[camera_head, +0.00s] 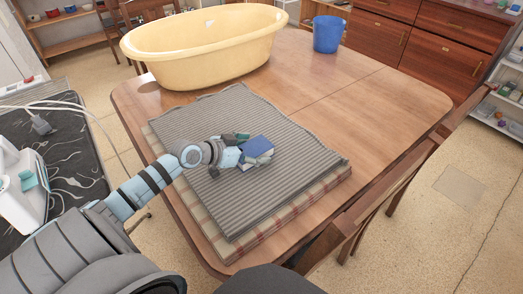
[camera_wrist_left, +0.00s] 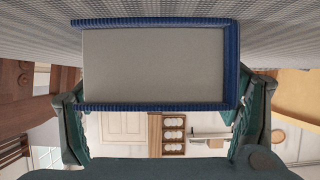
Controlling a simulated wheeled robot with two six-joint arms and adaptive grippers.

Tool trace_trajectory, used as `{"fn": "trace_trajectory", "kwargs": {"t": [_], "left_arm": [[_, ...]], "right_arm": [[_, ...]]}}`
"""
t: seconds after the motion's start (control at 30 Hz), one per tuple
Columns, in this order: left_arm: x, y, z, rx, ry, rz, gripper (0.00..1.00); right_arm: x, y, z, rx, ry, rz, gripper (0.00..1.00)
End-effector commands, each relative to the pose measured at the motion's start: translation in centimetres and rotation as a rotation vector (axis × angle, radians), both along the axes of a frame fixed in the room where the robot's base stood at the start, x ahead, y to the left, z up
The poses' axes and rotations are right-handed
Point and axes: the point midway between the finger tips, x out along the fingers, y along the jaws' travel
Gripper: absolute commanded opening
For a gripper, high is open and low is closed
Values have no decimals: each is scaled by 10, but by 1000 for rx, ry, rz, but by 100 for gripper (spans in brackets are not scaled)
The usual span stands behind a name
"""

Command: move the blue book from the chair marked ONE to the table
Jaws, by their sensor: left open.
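The blue book (camera_head: 258,146) lies on the grey ribbed cloth (camera_head: 215,105) on the wooden table (camera_head: 390,95). My left gripper (camera_head: 244,150) reaches in from the left, low over the cloth, with its fingers at the book's near end. In the left wrist view the book (camera_wrist_left: 153,65) shows its pale page edges and blue cover, up against the grey cloth. The dark green fingers (camera_wrist_left: 160,105) stand apart at either side of it; the jaws are open. No chair marking ONE can be read. My right gripper is not in view.
A yellow tub (camera_head: 205,45) and a blue bucket (camera_head: 328,34) stand at the table's back. A checked cloth (camera_head: 300,205) lies under the grey one. A wooden chair (camera_head: 395,165) is along the right side. The table's right part is bare.

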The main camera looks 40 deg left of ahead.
Motion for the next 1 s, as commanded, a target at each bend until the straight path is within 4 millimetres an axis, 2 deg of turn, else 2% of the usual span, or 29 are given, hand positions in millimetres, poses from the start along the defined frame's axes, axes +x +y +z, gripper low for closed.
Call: {"fn": "trace_trajectory", "kwargs": {"t": [0.1, 0.5, 0.53, 0.57, 0.83, 0.93, 1.0], "left_arm": [[1, -1, 1, 0, 0, -2, 80], [1, -2, 1, 0, 0, -4, 17], [2, -2, 2, -1, -2, -4, 17], [2, -2, 2, 0, -1, -4, 11], [1, -1, 8, 1, 0, -4, 11], [1, 0, 23, 2, -2, -4, 11], [1, -1, 39, 4, -3, -5, 11]], "right_arm": [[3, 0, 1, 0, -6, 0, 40], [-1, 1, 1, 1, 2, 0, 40], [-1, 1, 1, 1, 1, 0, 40], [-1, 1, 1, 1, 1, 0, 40], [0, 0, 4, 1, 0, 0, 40], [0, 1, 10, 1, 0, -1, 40], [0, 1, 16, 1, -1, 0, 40]]}}
